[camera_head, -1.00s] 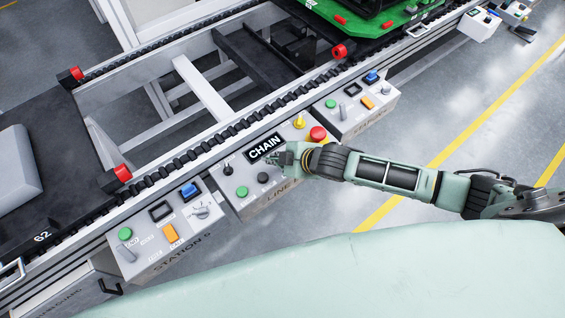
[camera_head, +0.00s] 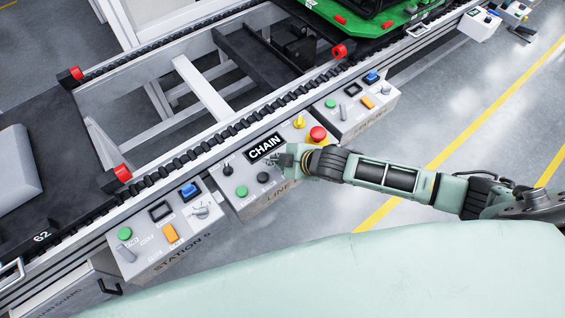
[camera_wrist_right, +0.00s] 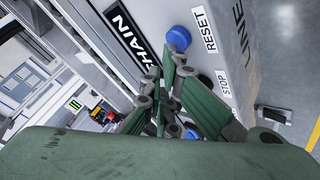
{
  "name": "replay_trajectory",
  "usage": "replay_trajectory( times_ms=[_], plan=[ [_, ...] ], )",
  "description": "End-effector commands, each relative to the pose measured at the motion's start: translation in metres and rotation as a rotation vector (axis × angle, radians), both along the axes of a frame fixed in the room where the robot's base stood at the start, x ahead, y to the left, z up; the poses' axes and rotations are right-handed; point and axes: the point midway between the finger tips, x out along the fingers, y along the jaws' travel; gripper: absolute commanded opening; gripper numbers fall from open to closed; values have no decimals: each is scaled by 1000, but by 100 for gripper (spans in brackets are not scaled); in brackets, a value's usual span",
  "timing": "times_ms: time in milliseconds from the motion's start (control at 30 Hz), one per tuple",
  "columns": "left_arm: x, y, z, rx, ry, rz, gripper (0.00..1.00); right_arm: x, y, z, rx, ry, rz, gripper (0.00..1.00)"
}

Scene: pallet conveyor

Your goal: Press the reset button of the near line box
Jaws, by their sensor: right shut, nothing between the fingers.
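The line box (camera_head: 250,203) is the grey box in the middle with a black CHAIN label (camera_head: 265,149). In the right wrist view, the blue reset button (camera_wrist_right: 179,38) stands beside its RESET label (camera_wrist_right: 204,30). My right gripper (camera_head: 276,161) hangs over the box panel close to the CHAIN label, hiding the reset button in the head view. In the wrist view its fingers (camera_wrist_right: 166,85) are together and empty, apart from the blue button in the picture. I cannot tell their height above the panel. My left gripper is not in view.
The same box carries a green button (camera_head: 242,191), a black button (camera_head: 263,178), a red mushroom button (camera_head: 318,134) and a yellow lamp-like knob (camera_head: 299,121). Station boxes (camera_head: 160,248) (camera_head: 352,118) flank it. The conveyor rail (camera_head: 200,150) runs behind.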

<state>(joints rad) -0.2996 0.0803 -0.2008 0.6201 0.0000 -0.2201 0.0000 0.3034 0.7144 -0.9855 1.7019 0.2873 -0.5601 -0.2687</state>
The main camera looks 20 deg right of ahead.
Motion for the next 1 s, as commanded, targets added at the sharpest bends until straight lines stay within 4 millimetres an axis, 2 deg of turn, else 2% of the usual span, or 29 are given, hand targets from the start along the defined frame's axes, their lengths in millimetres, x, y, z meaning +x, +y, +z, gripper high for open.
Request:
replay_trajectory(
  times_ms=[1000],
  plan=[
    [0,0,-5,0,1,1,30,0,0,-9,0,1,1,0]
  ],
)
